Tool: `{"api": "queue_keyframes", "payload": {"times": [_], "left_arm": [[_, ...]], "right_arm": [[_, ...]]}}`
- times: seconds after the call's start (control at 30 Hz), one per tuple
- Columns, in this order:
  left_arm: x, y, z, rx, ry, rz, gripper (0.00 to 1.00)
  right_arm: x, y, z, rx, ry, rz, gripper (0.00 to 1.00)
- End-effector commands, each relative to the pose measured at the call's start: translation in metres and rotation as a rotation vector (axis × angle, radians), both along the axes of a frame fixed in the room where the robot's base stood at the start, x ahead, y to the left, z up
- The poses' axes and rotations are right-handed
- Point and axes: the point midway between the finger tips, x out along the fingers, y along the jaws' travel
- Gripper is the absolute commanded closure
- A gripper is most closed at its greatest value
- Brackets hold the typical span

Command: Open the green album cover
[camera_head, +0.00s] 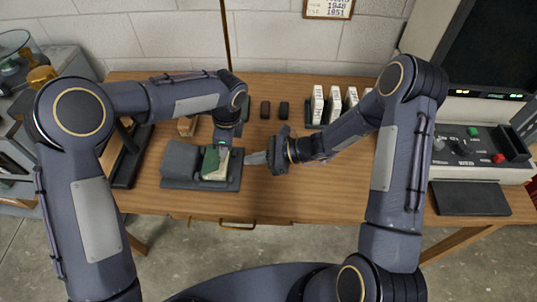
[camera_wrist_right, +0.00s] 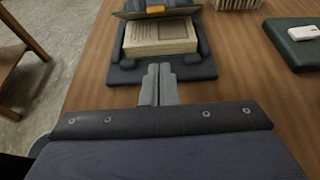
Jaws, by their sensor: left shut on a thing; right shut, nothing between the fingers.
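The green album (camera_head: 210,160) lies in a dark grey cradle (camera_head: 232,184) on the wooden table. Its cover (camera_wrist_right: 128,14) is tilted up off the cream page block (camera_wrist_right: 160,37) in the right wrist view. My left gripper (camera_head: 222,145) is above the album, shut on the cover; its fingertips are small and partly hidden in the head view. My right gripper (camera_head: 249,158) is shut and empty, just right of the cradle. In the right wrist view its closed fingers (camera_wrist_right: 158,70) point at the cradle's near edge, apart from the pages.
A rack of white cases (camera_head: 318,104) and two small dark objects (camera_head: 265,109) stand at the back. A control panel (camera_head: 480,150) is at the right. In the right wrist view a dark green box (camera_wrist_right: 295,50) bears a white item. The table right of my right gripper is clear.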

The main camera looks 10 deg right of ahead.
Motion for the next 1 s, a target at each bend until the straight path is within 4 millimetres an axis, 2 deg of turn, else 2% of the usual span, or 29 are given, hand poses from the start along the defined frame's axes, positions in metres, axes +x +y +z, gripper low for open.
{"api": "queue_keyframes", "payload": {"times": [0.1,0.2,0.3,0.8,1.0], "left_arm": [[0.0,0.0,0.0,0.001,-0.001,0.0,1.0],[0.0,0.0,0.0,0.001,-0.001,0.0,1.0],[0.0,0.0,0.0,0.001,-0.001,0.0,1.0],[0.0,0.0,0.0,0.001,0.0,0.0,1.0],[0.0,0.0,-0.001,0.0,0.001,0.0,1.0]], "right_arm": [[0.005,0.022,-0.006,0.0,-0.002,0.004,1.0],[0.008,0.029,0.011,0.0,-0.005,0.003,1.0],[0.009,0.035,0.019,-0.002,-0.003,0.001,1.0],[0.011,0.039,0.027,0.0,-0.001,0.0,1.0],[0.013,0.048,0.041,0.003,-0.003,0.002,1.0]]}}
